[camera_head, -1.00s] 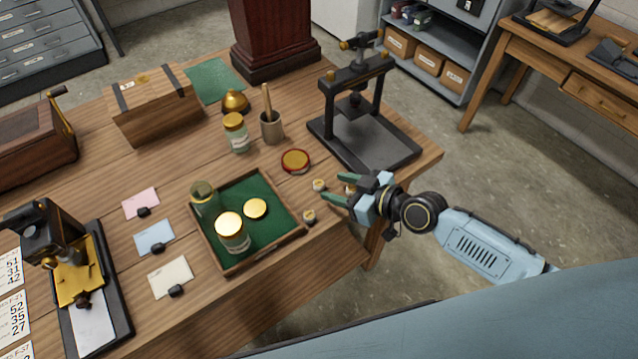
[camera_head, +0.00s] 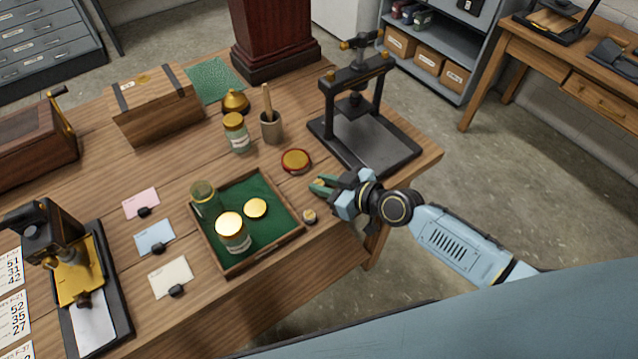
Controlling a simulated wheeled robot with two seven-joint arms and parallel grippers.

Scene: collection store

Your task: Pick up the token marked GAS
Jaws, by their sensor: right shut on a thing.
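My right gripper (camera_head: 322,187) is shut on a small pale token (camera_head: 320,182) at the right part of the wooden table (camera_head: 375,205). My left gripper is not in view.
A green-lined tray (camera_head: 283,243) with jars and a gold lid lies left of the gripper. A red-and-gold round tin (camera_head: 296,160) sits just behind it. A black press (camera_head: 385,148) stands close behind on the right. The table edge is near.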

